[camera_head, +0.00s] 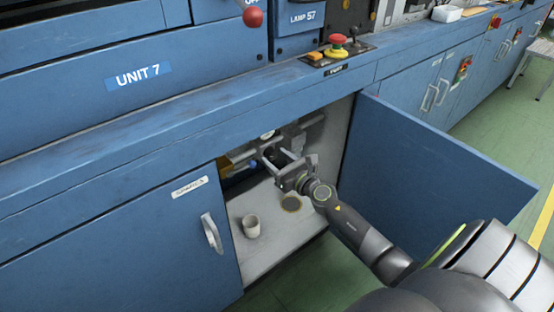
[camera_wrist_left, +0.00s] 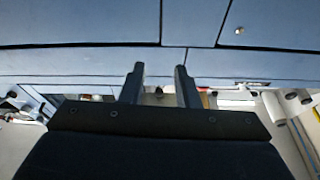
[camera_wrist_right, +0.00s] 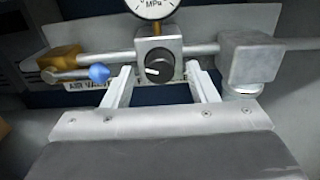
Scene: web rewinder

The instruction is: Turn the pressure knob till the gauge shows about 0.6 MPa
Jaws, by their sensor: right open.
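The pressure knob (camera_wrist_right: 159,66) is black with a pale pointer mark, on a grey regulator block in the right wrist view. The round white gauge (camera_wrist_right: 153,6), marked MPa, sits just above it; the top cuts it off, so its reading is hidden. The gauge also shows small in the head view (camera_head: 267,134). My right gripper (camera_wrist_right: 160,74) is open, one finger each side of the knob; I cannot tell whether they touch it. In the head view my right gripper (camera_head: 273,160) reaches into the open cabinet. My left gripper (camera_wrist_left: 158,72) is open and empty, away from the knob.
A blue-handled valve (camera_wrist_right: 99,73) sits left of the knob on a grey pipe. A larger grey block (camera_wrist_right: 250,60) is close on the right. The open cabinet door (camera_head: 430,165) stands right of my right arm. A cup (camera_head: 251,226) stands on the cabinet floor.

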